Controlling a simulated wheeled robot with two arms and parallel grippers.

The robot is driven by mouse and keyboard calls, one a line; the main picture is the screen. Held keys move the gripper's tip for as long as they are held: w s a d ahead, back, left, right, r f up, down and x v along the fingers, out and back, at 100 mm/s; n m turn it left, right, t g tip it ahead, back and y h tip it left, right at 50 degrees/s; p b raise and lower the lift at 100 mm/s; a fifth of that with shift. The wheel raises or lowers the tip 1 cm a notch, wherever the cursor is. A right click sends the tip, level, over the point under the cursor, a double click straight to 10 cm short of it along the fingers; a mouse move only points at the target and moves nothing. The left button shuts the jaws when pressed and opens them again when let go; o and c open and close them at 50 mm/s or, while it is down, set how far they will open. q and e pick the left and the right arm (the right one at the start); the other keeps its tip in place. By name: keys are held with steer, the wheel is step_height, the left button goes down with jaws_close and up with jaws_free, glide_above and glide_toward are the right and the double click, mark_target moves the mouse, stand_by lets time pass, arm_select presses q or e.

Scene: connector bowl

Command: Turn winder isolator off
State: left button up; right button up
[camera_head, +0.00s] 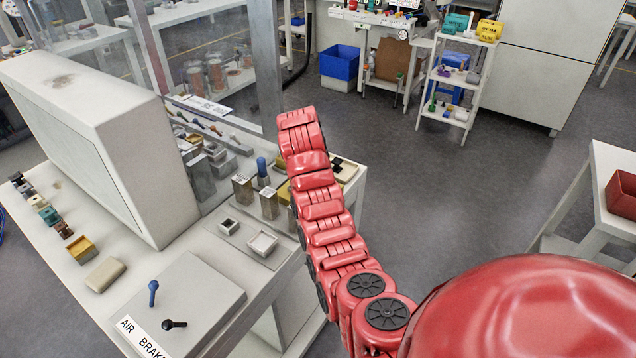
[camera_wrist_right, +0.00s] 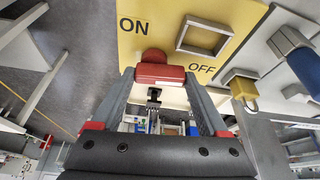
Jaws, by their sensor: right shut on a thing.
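The yellow panel (camera_wrist_right: 168,28) with the printed words ON and OFF fills the top middle of the right wrist view. A red switch handle (camera_wrist_right: 160,74) with a rounded red hub stands on it, below ON and left of OFF. My right gripper (camera_wrist_right: 160,76) is shut on the red handle, one finger on each side. In the head view, my red right arm reaches over the bench and hides its gripper and the handle; a bit of yellow surface (camera_head: 283,192) shows beside the arm. My left gripper is in neither view.
An empty square frame (camera_wrist_right: 204,36) sits on the panel near OFF. A blue-handled part (camera_wrist_right: 296,48) and a yellow block (camera_wrist_right: 243,90) are close on the right. A large pale box (camera_head: 100,130) stands on the bench at left.

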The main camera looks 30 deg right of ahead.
steer(key=shift+m+g+b, duration=0.4)
steer(key=shift+m+b, duration=0.3)
steer(key=shift+m, duration=0.1)
steer(key=o, duration=1.2)
steer(key=shift+o, duration=0.2)
steer(key=shift+r, duration=0.1)
steer(key=shift+a+r, duration=0.1)
steer(key=shift+r, duration=0.15)
steer(key=p+v, duration=0.6)
steer(key=v, duration=1)
steer(key=shift+a+r, duration=0.2)
steer(key=shift+a, duration=0.05)
